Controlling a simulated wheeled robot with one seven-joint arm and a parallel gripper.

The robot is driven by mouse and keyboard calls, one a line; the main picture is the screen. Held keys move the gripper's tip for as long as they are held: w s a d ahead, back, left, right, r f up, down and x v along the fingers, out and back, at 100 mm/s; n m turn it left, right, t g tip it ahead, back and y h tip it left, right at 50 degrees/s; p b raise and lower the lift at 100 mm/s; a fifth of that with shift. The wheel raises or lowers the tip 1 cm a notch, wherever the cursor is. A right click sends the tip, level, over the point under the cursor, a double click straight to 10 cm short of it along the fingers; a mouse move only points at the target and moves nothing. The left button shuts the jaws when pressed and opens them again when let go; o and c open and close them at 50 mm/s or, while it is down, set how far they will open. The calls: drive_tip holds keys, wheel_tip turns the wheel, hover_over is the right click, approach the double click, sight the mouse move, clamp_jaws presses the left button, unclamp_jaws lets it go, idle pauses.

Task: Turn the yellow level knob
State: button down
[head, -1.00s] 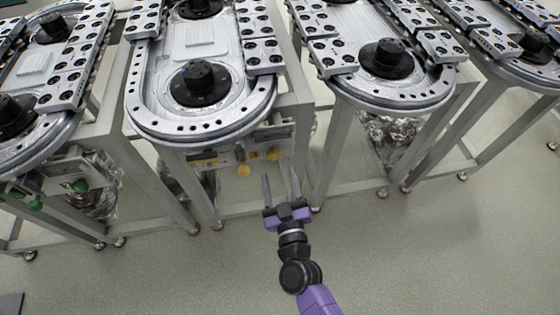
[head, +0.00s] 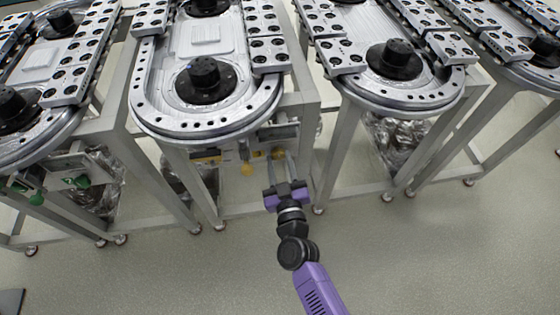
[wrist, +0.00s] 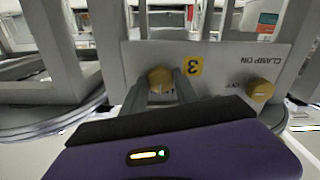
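A yellow knob (wrist: 160,78) sits on the grey front panel (wrist: 225,62) beside a yellow label marked 3. In the head view this knob (head: 278,152) is the right one of two, under the front end of the middle-left ring track. My gripper (head: 279,155) reaches up to it with fingers apart. In the wrist view the fingertips (wrist: 161,80) lie to either side of the knob; I cannot tell if they touch it. The other yellow knob (wrist: 260,90) is beside the words CLAMP ON; it also shows in the head view (head: 247,168).
The ring track (head: 205,125) overhangs the panel. Its metal table legs (head: 304,150) stand close to the right of my gripper. More ring tracks stand on both sides, the left one with green knobs (head: 77,182). The floor (head: 420,250) in front is clear.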

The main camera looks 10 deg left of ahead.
drive_tip(key=shift+m, duration=0.4)
drive_tip(key=m, duration=0.4)
drive_tip(key=shift+p, duration=0.35)
drive_tip(key=m, duration=0.4)
drive_tip(key=shift+m, duration=0.3)
drive_tip(key=m, duration=0.4)
drive_tip(key=shift+a+b, duration=0.1)
drive_tip(key=shift+b, duration=0.3)
drive_tip(key=shift+m+b, duration=0.35)
drive_tip(key=shift+m, duration=1.75)
drive_tip(key=c, duration=0.9)
unclamp_jaws()
drive_tip(key=shift+c, duration=0.2)
